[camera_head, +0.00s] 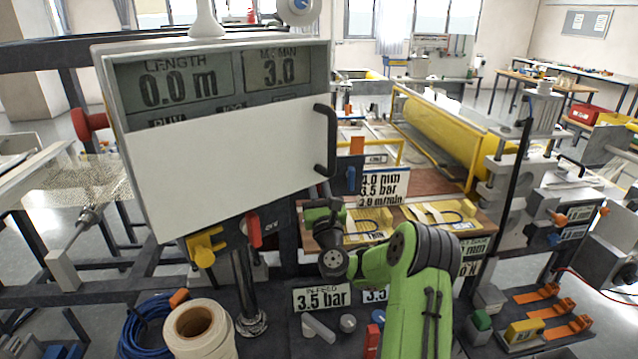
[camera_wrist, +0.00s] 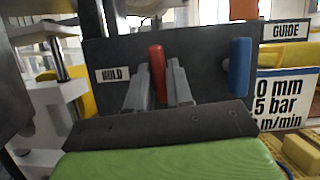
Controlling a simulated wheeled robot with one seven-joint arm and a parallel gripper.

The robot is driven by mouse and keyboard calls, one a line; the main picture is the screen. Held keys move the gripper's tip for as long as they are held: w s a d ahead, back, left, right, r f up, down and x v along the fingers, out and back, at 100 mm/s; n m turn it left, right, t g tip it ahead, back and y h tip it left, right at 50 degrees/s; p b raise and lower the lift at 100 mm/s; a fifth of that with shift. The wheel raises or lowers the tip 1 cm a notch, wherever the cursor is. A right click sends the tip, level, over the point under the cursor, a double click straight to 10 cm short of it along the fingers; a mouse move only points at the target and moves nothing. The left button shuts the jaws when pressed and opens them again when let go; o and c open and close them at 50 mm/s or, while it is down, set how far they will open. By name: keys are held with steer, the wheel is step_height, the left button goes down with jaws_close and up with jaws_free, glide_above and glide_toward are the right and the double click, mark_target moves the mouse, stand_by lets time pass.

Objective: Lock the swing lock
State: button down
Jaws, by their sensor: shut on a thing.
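In the wrist view a red upright lever (camera_wrist: 158,72) stands on a dark panel (camera_wrist: 212,84), right of a HOLD label (camera_wrist: 113,75). The two grey fingers of my gripper (camera_wrist: 160,85) stand on either side of this lever and are shut on it. No label reads swing lock, so I cannot confirm that the lever is its handle. A blue lever (camera_wrist: 240,67) stands at the panel's right; it also shows in the head view (camera_head: 351,180). There, the big display housing hides the red lever and my fingertips.
The display housing (camera_head: 220,165) with a black handle (camera_head: 325,140) stands close to my arm. A second red handle (camera_head: 253,230) and a yellow knob (camera_head: 203,247) hang below it. A white roll (camera_head: 200,330) and blue cable (camera_head: 145,330) lie at the lower left.

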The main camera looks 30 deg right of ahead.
steer(key=shift+m+h, duration=0.3)
steer(key=shift+m, duration=0.4)
steer(key=c, duration=1.1)
jaws_free()
steer(key=shift+s+a+f+b, duration=0.15)
steer(key=shift+s+f+b, duration=0.05)
steer(key=shift+f+b, duration=0.15)
steer(key=b+v, duration=1.5)
steer(key=b, duration=0.1)
steer(key=shift+r, duration=0.25)
steer(key=shift+s+a, duration=0.1)
